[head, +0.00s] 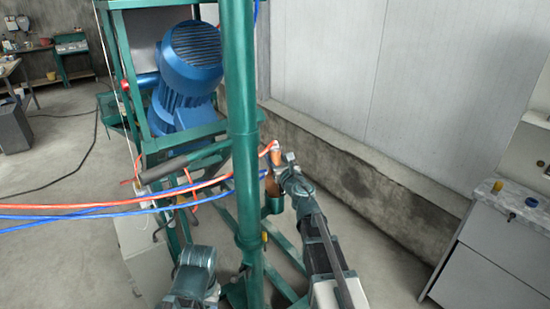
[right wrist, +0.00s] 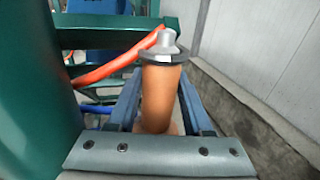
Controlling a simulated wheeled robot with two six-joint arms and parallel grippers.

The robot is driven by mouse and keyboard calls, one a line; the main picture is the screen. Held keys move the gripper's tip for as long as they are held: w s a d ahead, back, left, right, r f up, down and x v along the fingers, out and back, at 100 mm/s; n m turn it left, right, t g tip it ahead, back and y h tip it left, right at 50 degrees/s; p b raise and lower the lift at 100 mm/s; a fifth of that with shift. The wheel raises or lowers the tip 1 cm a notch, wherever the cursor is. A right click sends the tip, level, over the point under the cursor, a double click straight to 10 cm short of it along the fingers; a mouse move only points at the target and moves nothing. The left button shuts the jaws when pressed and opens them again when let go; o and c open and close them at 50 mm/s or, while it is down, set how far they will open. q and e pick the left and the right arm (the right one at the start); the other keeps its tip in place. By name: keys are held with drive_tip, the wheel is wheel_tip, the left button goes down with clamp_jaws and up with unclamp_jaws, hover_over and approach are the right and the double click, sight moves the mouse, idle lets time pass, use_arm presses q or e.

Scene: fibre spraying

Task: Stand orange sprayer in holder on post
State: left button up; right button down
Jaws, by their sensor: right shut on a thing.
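The orange sprayer (head: 271,184) is upright in the head view, beside the green post (head: 243,130). In the right wrist view the orange sprayer (right wrist: 160,95) has a dark collar and grey nozzle on top. My right gripper (head: 277,172) is shut on it, with one finger on each side in the right wrist view (right wrist: 160,110). The green cup-shaped holder (head: 274,204) is on the post's right side. The sprayer's lower end meets the holder's rim in the head view; how deep it sits is hidden. Only a part of my left arm shows; its fingers are out of view.
Red and blue hoses (head: 110,207) run from the left past the post; a red one reaches the sprayer's top. A blue motor (head: 188,75) sits on the green frame behind. A wall stands to the right, and a grey cabinet (head: 490,250) is at far right.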

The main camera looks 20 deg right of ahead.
drive_tip(key=shift+f, duration=0.2)
drive_tip(key=shift+c, duration=1.2)
unclamp_jaws()
drive_tip(key=shift+s, duration=0.1)
